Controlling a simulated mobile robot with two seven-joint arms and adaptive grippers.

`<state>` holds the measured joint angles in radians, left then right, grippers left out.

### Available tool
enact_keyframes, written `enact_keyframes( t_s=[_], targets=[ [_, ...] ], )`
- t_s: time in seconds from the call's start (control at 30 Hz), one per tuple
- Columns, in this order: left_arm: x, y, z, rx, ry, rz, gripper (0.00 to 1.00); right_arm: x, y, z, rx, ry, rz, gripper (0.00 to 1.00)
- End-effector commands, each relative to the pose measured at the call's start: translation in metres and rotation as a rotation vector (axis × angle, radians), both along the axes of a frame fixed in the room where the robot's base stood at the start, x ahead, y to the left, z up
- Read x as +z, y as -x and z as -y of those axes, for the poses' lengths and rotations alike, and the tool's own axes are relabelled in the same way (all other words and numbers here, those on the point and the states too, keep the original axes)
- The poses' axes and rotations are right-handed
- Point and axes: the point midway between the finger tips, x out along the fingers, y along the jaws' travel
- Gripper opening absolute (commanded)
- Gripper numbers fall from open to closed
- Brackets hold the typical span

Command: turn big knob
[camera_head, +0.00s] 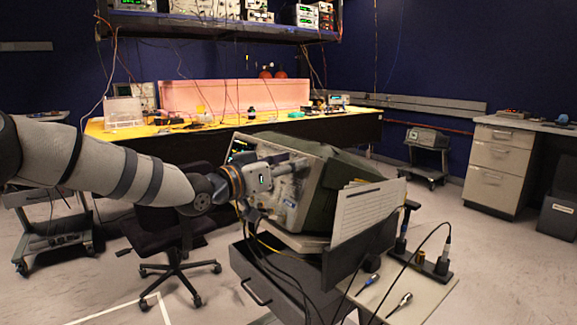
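A boxy instrument with a grey-green case (340,183) stands tilted on a cart in the middle of the view. My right gripper is not in view.
The cart (295,285) has a drawer and loose cables. A paper sheet (366,208) stands at the instrument's right. A black office chair (160,235) is left of the cart. A yellow-topped bench (345,122) is behind. Open floor lies to the right.

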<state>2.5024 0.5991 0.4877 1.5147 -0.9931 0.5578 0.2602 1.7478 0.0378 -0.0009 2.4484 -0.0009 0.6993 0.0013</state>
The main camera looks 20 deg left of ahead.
Motion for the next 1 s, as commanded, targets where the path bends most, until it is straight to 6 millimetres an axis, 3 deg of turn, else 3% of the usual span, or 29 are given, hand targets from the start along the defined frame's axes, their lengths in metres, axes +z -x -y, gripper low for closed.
enact_keyframes(
  t_s=[0.03,0.1,0.13,0.57,1.0],
  targets=[
    [0.0000,0.0000,-0.0001,0.000,0.000,0.000,0.18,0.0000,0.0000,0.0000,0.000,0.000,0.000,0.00],
    [-0.0001,0.0001,-0.0002,0.000,0.000,0.000,0.02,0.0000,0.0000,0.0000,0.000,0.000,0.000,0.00],
    [-0.0001,0.0001,-0.0002,0.000,0.000,0.000,0.00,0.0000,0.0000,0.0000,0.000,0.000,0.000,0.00],
    [-0.0024,-0.0005,-0.0007,-0.032,-0.060,0.038,0.00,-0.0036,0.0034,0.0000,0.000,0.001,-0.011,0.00],
    [-0.0016,-0.0018,-0.0026,-0.179,-0.338,0.222,0.00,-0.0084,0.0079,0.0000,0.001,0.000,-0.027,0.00]
  ],
)
